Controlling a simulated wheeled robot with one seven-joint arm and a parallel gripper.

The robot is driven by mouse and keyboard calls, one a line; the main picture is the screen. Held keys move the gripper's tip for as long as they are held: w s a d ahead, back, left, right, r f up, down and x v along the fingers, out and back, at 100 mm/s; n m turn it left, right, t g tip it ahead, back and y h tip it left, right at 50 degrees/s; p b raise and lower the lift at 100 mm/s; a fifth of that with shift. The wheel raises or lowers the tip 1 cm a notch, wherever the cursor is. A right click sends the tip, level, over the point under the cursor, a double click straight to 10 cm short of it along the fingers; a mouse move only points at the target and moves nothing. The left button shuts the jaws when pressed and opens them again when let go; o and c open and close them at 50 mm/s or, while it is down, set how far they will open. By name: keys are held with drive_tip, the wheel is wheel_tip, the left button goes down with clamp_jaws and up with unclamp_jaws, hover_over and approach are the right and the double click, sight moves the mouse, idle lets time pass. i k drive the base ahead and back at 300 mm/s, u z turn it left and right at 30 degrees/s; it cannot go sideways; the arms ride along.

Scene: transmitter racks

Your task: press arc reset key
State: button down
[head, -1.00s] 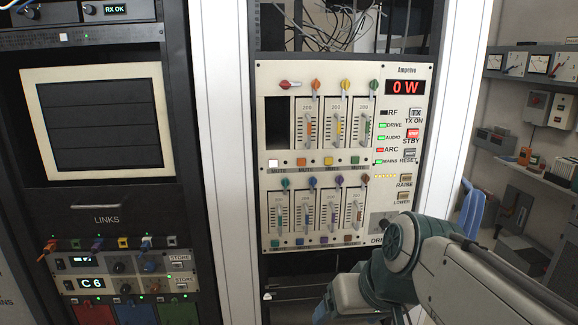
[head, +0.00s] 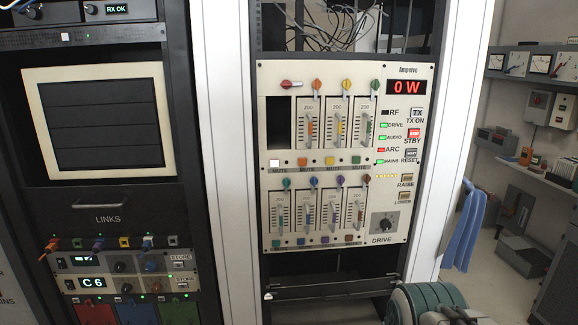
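The cream amplifier panel (head: 330,250) labelled Ampelva is mounted in the middle rack in the head view. The reset key (head: 411,153) is a small grey key on the panel's right side, with RESET printed below it. It sits below the red STBY key (head: 414,133) and above the RAISE key (head: 406,178). The ARC lamp (head: 381,150) to its left is lit red. The display (head: 405,87) reads 0 W in red. Part of my arm shows at the bottom right, well below the key. My gripper is out of view.
The DRIVE knob (head: 384,225) is at the panel's lower right. A white rack post (head: 455,150) stands right of the panel, with a blue cloth (head: 463,225) beside it. Loose cables (head: 335,25) hang above the panel. Several faders and coloured knobs fill its left part.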

sight(410, 153)
drive_tip(key=z, duration=1.05)
drive_tip(key=i, duration=0.65)
drive_tip(key=u, duration=0.1)
